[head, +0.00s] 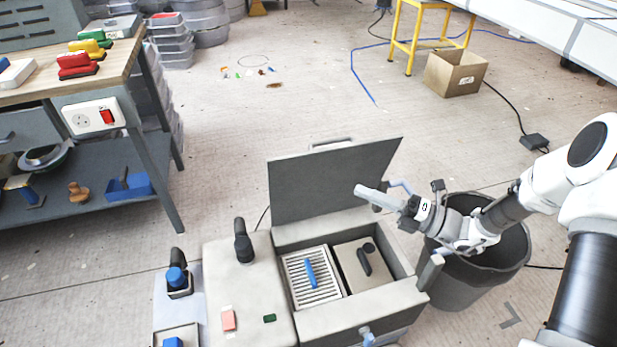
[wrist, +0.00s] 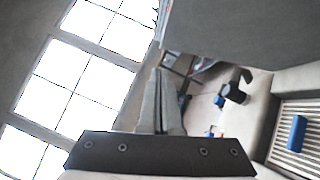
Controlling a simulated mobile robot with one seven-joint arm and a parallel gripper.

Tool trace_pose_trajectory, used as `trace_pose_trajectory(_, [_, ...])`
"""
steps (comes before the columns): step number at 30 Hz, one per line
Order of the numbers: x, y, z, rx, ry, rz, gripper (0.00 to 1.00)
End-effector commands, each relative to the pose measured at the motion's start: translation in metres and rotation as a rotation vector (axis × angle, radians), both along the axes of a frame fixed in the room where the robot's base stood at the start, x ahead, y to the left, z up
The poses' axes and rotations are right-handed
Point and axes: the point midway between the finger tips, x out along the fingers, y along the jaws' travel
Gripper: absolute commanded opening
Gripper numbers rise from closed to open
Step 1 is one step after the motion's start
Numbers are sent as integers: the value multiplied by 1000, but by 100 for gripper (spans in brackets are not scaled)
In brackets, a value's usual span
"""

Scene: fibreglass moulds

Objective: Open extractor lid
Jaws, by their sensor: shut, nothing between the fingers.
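The extractor is a light grey box (head: 362,318) in the lower middle of the head view. Its lid (head: 315,183) stands up, tilted, at the box's back edge, dark inner face showing, with a handle (head: 331,143) on the top edge. The compartment below is uncovered. My gripper (head: 362,190) is shut and empty, pointing left in front of the lid's right part; I cannot tell whether it touches. In the wrist view my shut fingers (wrist: 158,90) are in the middle, and the lid (wrist: 245,35) fills the upper right. The handle is out of that view.
Inside the box are a slatted tray (head: 305,290) with a blue-handled piece and a grey panel with a dark handle (head: 365,260). A dark bin (head: 470,283) stands right of the box, under my arm. A workbench (head: 125,55) is at left. Floor behind the lid is mostly clear.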

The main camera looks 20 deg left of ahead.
Motion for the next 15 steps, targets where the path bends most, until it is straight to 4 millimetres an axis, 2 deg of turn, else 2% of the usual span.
trace_pose_trajectory(4, [-3, -10, -7, 24, 86, -68, 0])
trace_pose_trajectory(8, [-4, -8, -7, 30, 108, -84, 0])
trace_pose_trajectory(11, [-4, 1, -6, 30, 106, -83, 0])
trace_pose_trajectory(15, [-3, 27, -2, 30, 105, -79, 0])
